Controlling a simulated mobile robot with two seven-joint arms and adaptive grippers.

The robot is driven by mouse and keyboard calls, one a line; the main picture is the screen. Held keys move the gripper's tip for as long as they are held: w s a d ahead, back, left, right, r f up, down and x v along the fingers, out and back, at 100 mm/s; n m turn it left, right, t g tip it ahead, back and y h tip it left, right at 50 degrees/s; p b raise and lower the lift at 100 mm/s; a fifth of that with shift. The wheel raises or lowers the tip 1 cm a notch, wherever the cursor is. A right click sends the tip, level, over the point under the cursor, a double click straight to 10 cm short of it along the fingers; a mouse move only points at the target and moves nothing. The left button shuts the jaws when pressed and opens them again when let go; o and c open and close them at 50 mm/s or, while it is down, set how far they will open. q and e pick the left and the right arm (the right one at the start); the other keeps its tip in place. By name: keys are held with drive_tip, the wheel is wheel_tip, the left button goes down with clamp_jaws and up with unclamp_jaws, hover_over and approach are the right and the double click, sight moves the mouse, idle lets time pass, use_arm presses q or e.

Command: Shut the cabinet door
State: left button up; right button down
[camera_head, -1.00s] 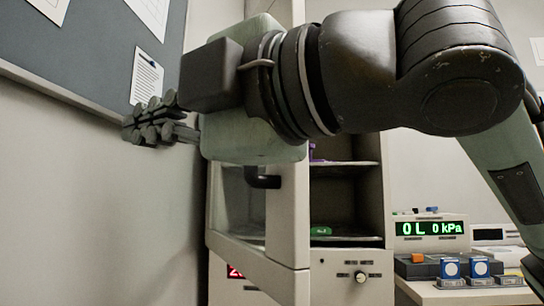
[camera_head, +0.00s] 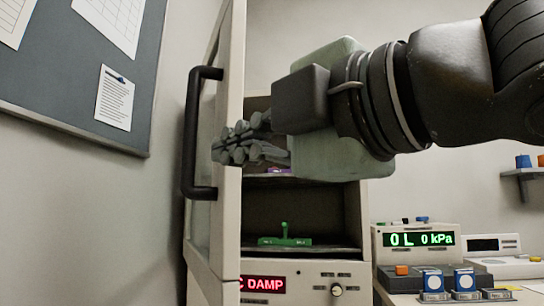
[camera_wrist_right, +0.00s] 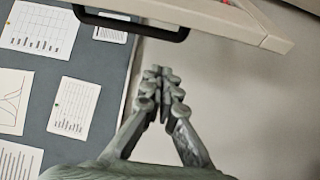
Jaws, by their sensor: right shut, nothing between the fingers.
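The cabinet door (camera_head: 230,90) stands open at the left of the cabinet, seen nearly edge-on in the head view. Its dark bar handle (camera_head: 190,135) is on the left-hand face, near the free edge. My right gripper (camera_head: 222,148) is shut and empty, and its fingers overlap the door's edge in the head view. In the right wrist view the gripper (camera_wrist_right: 162,75) points toward the door (camera_wrist_right: 220,22) and its handle (camera_wrist_right: 130,28), with a visible gap between. The cabinet interior (camera_head: 315,215) shows shelves; my wrist hides its upper part. My left gripper is not in view.
A green item (camera_head: 285,240) lies on a cabinet shelf, above a front panel with a red display (camera_head: 263,284). A meter with a green display (camera_head: 418,239) and other instruments stand at right. A pinboard (camera_head: 70,85) is on the wall at left.

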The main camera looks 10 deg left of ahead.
sight(192, 160)
drive_tip(key=x, duration=0.9)
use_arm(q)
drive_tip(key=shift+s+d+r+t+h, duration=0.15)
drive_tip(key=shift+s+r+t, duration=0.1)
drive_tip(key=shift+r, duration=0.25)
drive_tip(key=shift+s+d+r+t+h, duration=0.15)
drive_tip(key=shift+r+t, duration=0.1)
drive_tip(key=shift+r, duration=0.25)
use_arm(e)
drive_tip(key=shift+w+d, duration=0.5)
drive_tip(key=shift+d, duration=0.3)
drive_tip(key=shift+w+d, duration=0.5)
drive_tip(key=shift+d, duration=0.35)
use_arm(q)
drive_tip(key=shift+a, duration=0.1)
